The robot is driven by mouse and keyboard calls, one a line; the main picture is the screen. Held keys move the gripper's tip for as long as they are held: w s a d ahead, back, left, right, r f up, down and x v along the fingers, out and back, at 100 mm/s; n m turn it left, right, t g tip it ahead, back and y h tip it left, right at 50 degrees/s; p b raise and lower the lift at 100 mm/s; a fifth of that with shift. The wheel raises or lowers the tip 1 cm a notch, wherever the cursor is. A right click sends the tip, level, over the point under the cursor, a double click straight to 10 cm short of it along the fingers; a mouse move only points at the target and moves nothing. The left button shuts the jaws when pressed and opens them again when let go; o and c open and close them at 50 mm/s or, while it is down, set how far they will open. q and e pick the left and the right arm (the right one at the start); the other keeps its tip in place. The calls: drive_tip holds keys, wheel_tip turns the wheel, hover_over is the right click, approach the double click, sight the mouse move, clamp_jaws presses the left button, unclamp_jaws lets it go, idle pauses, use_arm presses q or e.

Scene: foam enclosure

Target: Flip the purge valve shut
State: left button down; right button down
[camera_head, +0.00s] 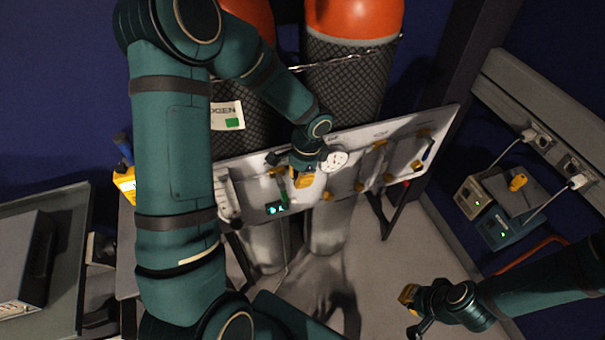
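A pale upright panel (345,187) with several fittings stands in front of two gas cylinders. The labels are too small to read, so I cannot tell which fitting is the purge valve. My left gripper (303,179) is at the panel's left half, beside a round white gauge (335,161) and close to the green part. Its fingertips overlap the fittings, so its opening and any contact are unclear. My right gripper (410,306) is open and empty, low and right, away from the panel.
Orange-topped cylinders (352,75) in mesh stand behind the panel. Chargers (510,228) with cables sit along the right wall. A grey bench (70,225) with a dark box is at left. Floor between the panel and my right gripper is clear.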

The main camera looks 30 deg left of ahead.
use_arm(q)
wheel_tip(320, 180, down, 6)
drive_tip(key=b, duration=0.1)
drive_tip(key=shift+s+a, duration=0.2)
drive_tip(key=shift+s, duration=0.15)
use_arm(e)
drive_tip(key=shift+s+f, duration=0.2)
drive_tip(key=shift+f, duration=0.5)
use_arm(q)
drive_tip(key=shift+s+a+f+g+y, duration=0.2)
drive_tip(key=shift+s+a+g+y, duration=0.2)
drive_tip(key=shift+s+a+g, duration=0.1)
use_arm(e)
drive_tip(key=shift+f, duration=0.1)
